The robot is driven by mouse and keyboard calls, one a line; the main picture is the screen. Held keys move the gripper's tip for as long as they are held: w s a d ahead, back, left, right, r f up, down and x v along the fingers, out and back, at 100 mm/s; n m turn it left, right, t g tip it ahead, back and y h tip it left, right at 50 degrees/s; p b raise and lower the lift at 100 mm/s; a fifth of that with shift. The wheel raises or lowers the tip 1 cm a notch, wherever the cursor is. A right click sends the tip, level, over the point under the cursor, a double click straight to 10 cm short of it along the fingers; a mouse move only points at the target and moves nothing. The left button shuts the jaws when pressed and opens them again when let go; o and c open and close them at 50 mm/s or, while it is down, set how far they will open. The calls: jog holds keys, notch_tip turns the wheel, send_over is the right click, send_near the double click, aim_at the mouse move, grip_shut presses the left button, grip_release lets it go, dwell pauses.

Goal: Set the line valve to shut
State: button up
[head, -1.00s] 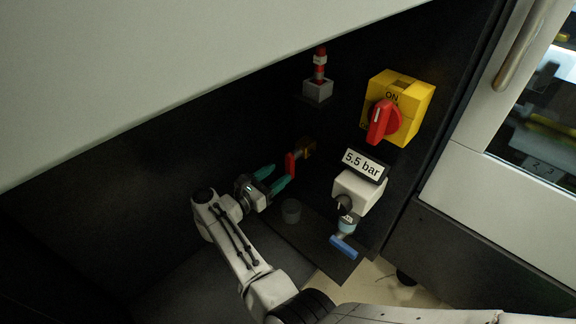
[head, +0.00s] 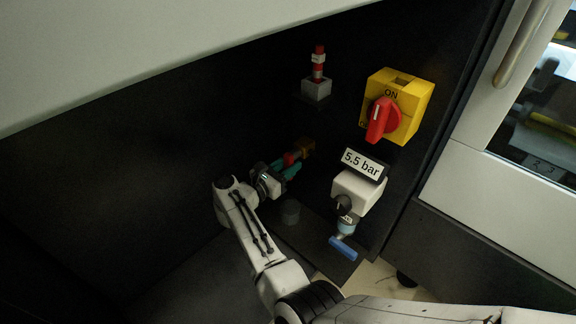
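A small valve with a brass body (head: 306,146) and a red handle (head: 290,158) sits on the dark panel, left of the white regulator. I take it to be the line valve. My gripper (head: 286,167) has its teal fingers at the red handle, one on each side as far as I can see. The fingers hide the lower part of the handle, so its exact angle is unclear. Whether the fingers press on it cannot be told.
A yellow switch box (head: 418,95) with a red knob stands upper right. Below it are a "5.5 bar" display (head: 363,164), a white regulator (head: 357,192) and a blue-handled part (head: 343,248). A red-and-white post (head: 318,62) stands above. A dark cylinder (head: 290,211) is below my gripper.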

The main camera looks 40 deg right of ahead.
grip_shut()
jog(key=shift+s, duration=0.1)
dwell(0.3)
jog(key=n+p, duration=0.1)
jog(key=n, duration=0.1)
jog(key=n+p, duration=0.1)
jog(key=shift+s+r+n, duration=0.15)
jog(key=shift+s+n, duration=0.2)
jog(key=shift+n, duration=0.05)
jog(key=n, duration=0.1)
jog(key=n+p, duration=0.1)
jog(key=n, duration=0.1)
jog(key=n+p, duration=0.1)
jog(key=shift+s+r, duration=0.3)
jog(key=shift+s, duration=0.1)
jog(key=n+p, duration=0.1)
jog(key=n, duration=0.2)
jog(key=r+n+p, duration=0.1)
jog(key=n+p, duration=0.1)
jog(key=n, duration=0.1)
jog(key=s+n+p, duration=0.1)
jog(key=n+p, duration=0.1)
jog(key=n, duration=0.2)
jog(key=shift+r, duration=0.25)
jog(key=shift+w, duration=0.1)
